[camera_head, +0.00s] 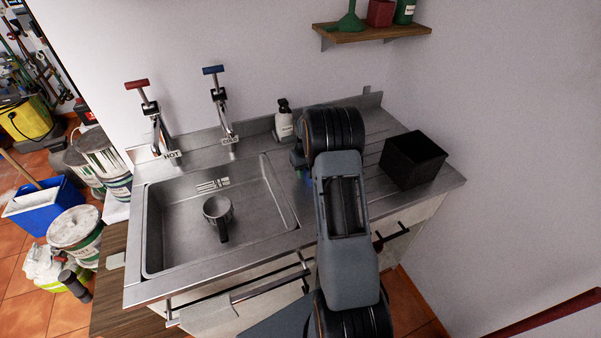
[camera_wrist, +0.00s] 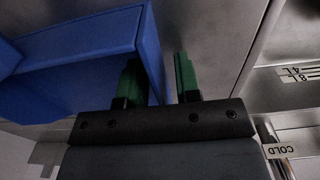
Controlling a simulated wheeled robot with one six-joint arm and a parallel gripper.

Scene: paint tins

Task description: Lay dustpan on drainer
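The blue dustpan (camera_wrist: 85,42) fills the upper left of the wrist view, close to my fingers. My gripper (camera_wrist: 160,80) has two green fingers standing apart. One side of the dustpan lies between them, with one finger against the blue and a gap towards the other. In the head view my arm hides the gripper and almost all of the dustpan. The steel drainer (camera_head: 375,186) is the ribbed part of the counter right of the sink. I cannot tell whether the dustpan rests on it.
A black open box (camera_head: 412,160) stands on the drainer's right part. The sink (camera_head: 175,245) on the left holds a metal mug (camera_head: 217,209). A soap bottle (camera_head: 284,120) and the hot tap (camera_head: 158,125) and cold tap (camera_head: 221,110) stand at the back.

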